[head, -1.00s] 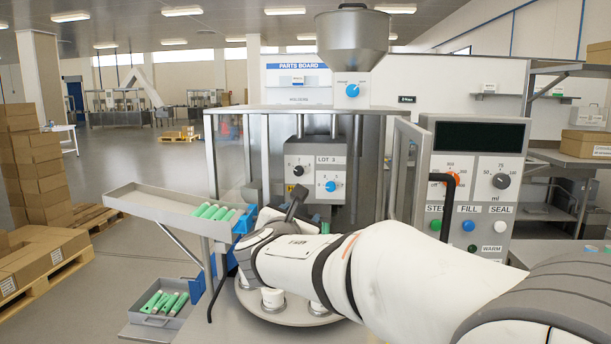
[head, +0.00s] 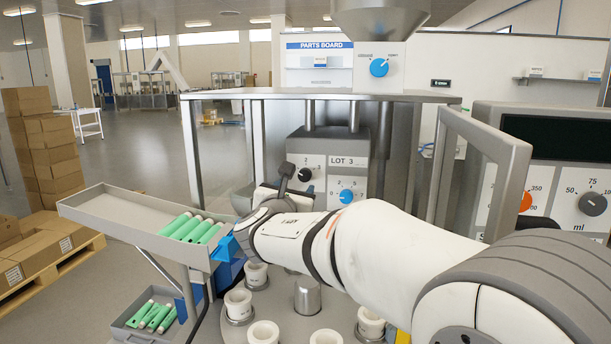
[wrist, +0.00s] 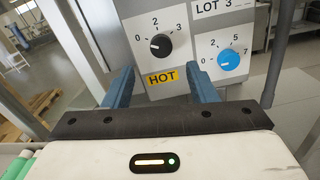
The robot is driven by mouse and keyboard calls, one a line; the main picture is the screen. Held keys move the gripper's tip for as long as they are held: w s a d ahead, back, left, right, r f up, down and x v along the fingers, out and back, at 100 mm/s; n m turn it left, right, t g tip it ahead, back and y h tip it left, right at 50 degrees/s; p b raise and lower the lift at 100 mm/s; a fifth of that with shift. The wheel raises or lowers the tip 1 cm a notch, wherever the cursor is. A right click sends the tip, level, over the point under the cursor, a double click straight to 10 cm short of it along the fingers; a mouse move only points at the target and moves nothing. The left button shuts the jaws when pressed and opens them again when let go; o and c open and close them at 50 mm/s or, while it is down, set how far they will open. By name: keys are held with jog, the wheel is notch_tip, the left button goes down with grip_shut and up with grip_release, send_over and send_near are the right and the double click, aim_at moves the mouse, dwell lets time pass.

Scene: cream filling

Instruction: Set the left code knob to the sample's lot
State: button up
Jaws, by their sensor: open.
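A grey control box (head: 327,155) marked LOT 3 carries two dials. The black knob (wrist: 161,45) is the left one, on a scale with 0, 2 and 3; its white mark points left, near the 0. The blue knob (wrist: 228,60) sits lower right, on a scale with 0, 2, 5 and 7; its mark also seems to point left. The black knob also shows in the head view (head: 305,174). My gripper (wrist: 160,72) is open and empty, its two fingers apart just below the black knob and not on it. I cannot identify the sample.
A yellow HOT label (wrist: 162,77) is below the black knob. A tray (head: 130,215) with green tubes stands left. White cups (head: 262,333) sit around the turntable below my arm. An open door frame (head: 480,160) stands right of the box.

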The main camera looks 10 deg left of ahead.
aim_at(304, 177)
jog(key=w+p, duration=0.1)
jog(key=w, duration=0.6)
jog(key=shift+w, duration=0.15)
jog(key=shift+c, duration=0.2)
jog(key=c, duration=0.9)
jog(key=shift+d, duration=0.15)
jog(key=shift+c, duration=0.2)
